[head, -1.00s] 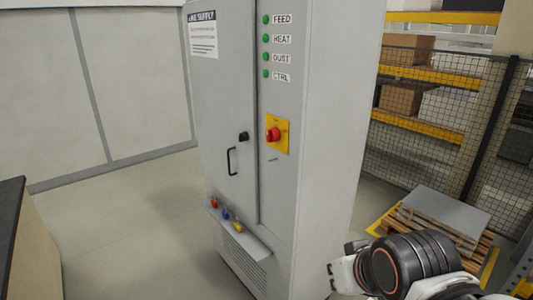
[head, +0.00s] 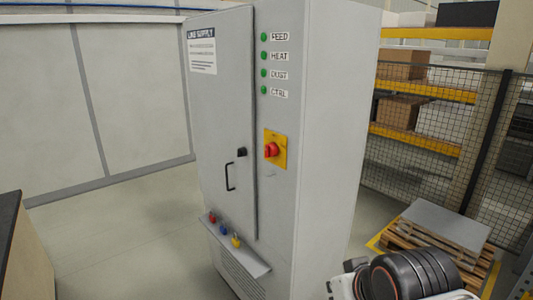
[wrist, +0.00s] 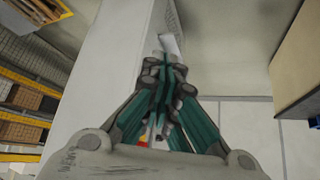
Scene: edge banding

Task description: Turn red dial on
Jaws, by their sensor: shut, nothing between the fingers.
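The red dial (head: 271,150) sits on a yellow plate (head: 281,160) on the front of a tall grey cabinet (head: 325,120), right of its door. In the head view my arm is at the lower right, and my gripper's fingers do not show there. In the wrist view my gripper (wrist: 165,65) is shut and empty, its teal-sided fingers together. Small red and yellow patches show behind the fingers at the bottom of the wrist view, mostly hidden; I cannot tell whether they are the dial and its plate.
The cabinet door has a black handle (head: 230,177). A small shelf (head: 238,256) below it holds red, blue and yellow padlocks. Green lamps (head: 264,63) are above the dial. A pallet (head: 440,240) and a mesh fence (head: 420,175) stand at right. The floor left of the cabinet is clear.

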